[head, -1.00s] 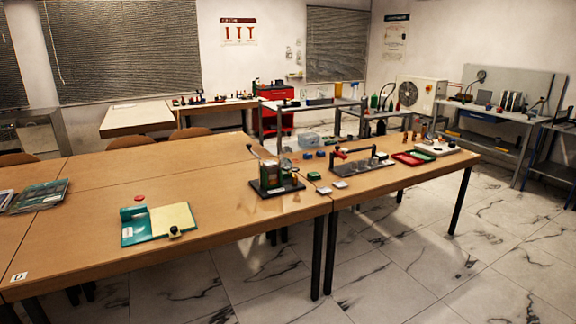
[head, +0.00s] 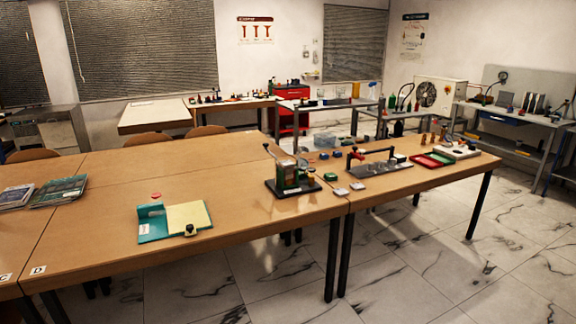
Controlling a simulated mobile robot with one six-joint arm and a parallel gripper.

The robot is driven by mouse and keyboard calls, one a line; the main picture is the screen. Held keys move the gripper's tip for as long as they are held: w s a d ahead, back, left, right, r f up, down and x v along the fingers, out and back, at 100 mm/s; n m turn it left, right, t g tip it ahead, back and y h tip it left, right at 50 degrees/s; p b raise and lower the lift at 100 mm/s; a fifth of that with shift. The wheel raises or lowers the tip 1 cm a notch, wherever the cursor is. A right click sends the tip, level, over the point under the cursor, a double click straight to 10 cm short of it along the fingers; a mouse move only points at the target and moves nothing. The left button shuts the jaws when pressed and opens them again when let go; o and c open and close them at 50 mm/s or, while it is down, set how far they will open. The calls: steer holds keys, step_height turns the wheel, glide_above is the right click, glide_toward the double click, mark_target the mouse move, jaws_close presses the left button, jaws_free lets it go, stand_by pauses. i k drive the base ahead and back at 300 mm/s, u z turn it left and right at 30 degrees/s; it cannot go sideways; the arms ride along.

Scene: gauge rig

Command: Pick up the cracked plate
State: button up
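I cannot make out a cracked plate in the head view. A gauge rig (head: 291,176) with a dark base stands near the front edge at the middle of the long wooden table (head: 110,225). Two small light grey blocks or plates, a nearer one (head: 340,192) and a farther one (head: 358,186), lie to its right. They are too small to show any crack. My gripper is not in view.
Books (head: 58,191) lie farther left. Marble floor in front is clear.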

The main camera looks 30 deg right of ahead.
mark_target(287, 163)
steer(key=u, duration=0.05)
steer(key=i, duration=1)
steer(key=z, duration=0.05)
